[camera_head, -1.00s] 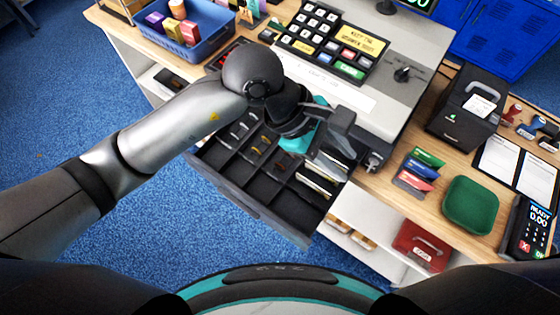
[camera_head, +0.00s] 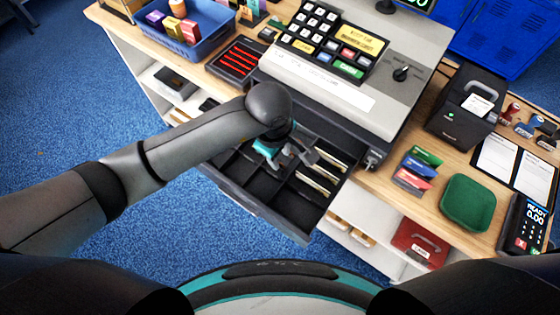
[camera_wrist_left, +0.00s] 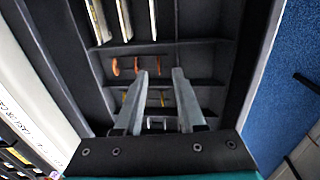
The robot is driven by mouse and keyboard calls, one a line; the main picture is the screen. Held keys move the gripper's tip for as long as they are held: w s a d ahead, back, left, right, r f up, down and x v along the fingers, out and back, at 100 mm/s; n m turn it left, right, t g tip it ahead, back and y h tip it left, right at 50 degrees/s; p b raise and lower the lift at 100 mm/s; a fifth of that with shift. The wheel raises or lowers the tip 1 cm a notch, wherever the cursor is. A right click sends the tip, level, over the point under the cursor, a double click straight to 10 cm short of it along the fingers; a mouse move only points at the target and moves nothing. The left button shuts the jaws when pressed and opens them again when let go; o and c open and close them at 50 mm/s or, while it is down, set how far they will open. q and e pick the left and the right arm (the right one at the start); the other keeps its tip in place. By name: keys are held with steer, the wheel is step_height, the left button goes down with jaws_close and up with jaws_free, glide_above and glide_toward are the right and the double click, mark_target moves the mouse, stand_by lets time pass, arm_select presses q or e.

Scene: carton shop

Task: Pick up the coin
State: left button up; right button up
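The open cash drawer (camera_head: 250,203) has black compartments, with upright notes (camera_head: 318,178) at its right end. My left gripper (camera_head: 295,155) points down over the coin compartments. In the left wrist view its two fingers (camera_wrist_left: 162,75) are apart with nothing held between them. Copper coins (camera_wrist_left: 137,66) stand on edge just past the fingertips, in a compartment beside the notes. A gold coin (camera_wrist_left: 162,98) shows between the fingers, and silver coins (camera_wrist_left: 147,123) show nearer the palm. In the head view my arm hides most of the coins. My right gripper is not in view.
The cash register (camera_head: 340,95) stands directly above the drawer. Thin drawer dividers (camera_wrist_left: 190,83) lie close around the fingers. A green pad (camera_head: 468,203), cards (camera_head: 415,170) and a card terminal (camera_head: 527,225) lie on the counter to the right.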

mark_target(281, 164)
arm_select(q)
steer(key=shift+w+f+p, duration=0.1)
steer(key=shift+w+f, duration=0.1)
steer(key=shift+f, duration=0.75)
steer(key=shift+w+f+p, duration=0.1)
steer(key=shift+w+f, duration=0.1)
steer(key=shift+f, duration=0.7)
steer(key=shift+w+f+p, duration=0.1)
steer(key=shift+w+f, duration=0.1)
steer(key=shift+f, duration=0.75)
jaws_close()
